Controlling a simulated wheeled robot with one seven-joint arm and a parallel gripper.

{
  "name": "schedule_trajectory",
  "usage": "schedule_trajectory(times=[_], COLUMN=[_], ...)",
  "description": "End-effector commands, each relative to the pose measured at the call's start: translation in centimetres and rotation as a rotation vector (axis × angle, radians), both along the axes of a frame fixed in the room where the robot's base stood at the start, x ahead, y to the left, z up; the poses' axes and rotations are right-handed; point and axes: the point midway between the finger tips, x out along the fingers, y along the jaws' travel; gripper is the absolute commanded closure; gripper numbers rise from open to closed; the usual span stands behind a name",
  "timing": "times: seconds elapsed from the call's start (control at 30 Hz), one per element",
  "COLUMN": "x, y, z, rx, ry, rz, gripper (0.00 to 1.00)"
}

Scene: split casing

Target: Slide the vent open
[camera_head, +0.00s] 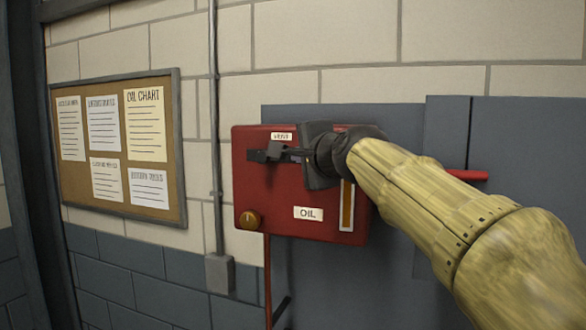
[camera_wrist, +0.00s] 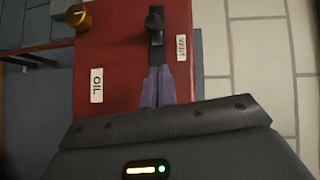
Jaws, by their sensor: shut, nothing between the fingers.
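The red casing (camera_head: 265,192) is mounted on the wall and carries a VENT label (camera_head: 281,136) and an OIL label (camera_head: 308,213). Under the VENT label is a dark vent slider with a knob (camera_head: 273,150), at the left part of the casing. In the wrist view the knob (camera_wrist: 154,20) stands at the far end of a black strip. My gripper (camera_head: 296,153) is right of the knob, its fingers pointing left along the casing. In the wrist view its purple fingers (camera_wrist: 157,72) are together and empty, over or against the strip; contact is unclear.
A brass knob (camera_head: 248,220) is at the casing's lower left, and an orange gauge strip (camera_head: 347,206) at its lower right. A grey conduit (camera_head: 215,140) and a notice board (camera_head: 118,140) are to the left. A red handle (camera_head: 468,175) sticks out at the right.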

Motion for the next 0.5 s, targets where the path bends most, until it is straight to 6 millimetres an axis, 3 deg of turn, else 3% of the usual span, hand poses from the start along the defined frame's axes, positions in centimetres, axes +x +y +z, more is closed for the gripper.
schedule_trajectory(times=[0.23, 0.5], x=[-4.0, -5.1], y=[-2.5, -3.2], z=[0.2, 0.6], rx=[0.000, -0.002], ry=[-0.001, 0.001], rz=[-0.008, -0.009], gripper=[1.00, 1.00])
